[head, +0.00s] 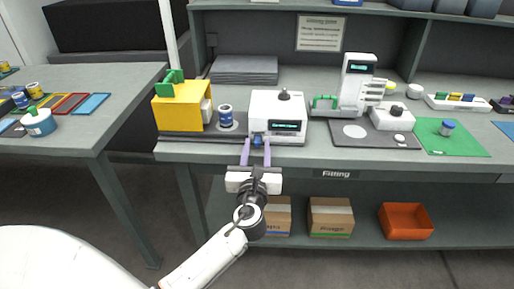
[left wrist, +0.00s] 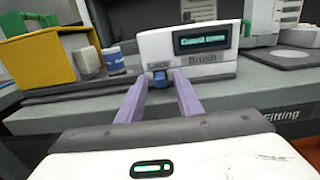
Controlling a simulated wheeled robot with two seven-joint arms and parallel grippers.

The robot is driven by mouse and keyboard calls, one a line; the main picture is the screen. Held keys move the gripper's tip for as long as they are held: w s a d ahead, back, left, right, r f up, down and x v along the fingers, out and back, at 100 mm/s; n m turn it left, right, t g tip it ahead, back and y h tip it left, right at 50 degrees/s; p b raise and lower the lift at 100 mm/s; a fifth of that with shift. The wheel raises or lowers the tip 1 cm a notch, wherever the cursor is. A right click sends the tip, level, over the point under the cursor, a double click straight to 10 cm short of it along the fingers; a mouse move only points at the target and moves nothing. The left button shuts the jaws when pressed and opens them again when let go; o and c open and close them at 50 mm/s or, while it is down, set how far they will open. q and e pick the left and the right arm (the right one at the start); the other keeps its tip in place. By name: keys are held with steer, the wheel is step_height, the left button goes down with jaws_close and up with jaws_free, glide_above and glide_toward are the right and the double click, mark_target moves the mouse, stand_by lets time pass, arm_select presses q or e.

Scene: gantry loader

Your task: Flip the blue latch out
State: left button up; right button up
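The blue latch (head: 258,141) is a small blue block low on the front of a white machine (head: 290,107) with a dark display. In the left wrist view the latch (left wrist: 158,81) sits under a label that seems to read "Latch". My left gripper (head: 256,146) reaches up from below. Its two purple fingers are apart, one on each side of the latch, with the latch near their tips. In the left wrist view the left gripper (left wrist: 160,92) shows a gap between the fingers, and I cannot tell whether they touch the latch. My right gripper is not in view.
A yellow box (head: 180,112) with a green handle and a blue-and-white can (head: 226,116) stand left of the machine. A white device (head: 357,85) and a green mat (head: 450,137) are to the right.

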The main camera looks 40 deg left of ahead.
arm_select(q)
jaws_close()
steer(key=shift+p+v, duration=0.65)
steer(key=shift+v, duration=0.7)
steer(key=shift+f, duration=0.15)
jaws_free()
steer(key=shift+s, duration=0.1)
steer(key=v, duration=1)
steer(key=shift+s+b, duration=0.2)
steer(key=shift+b, duration=0.25)
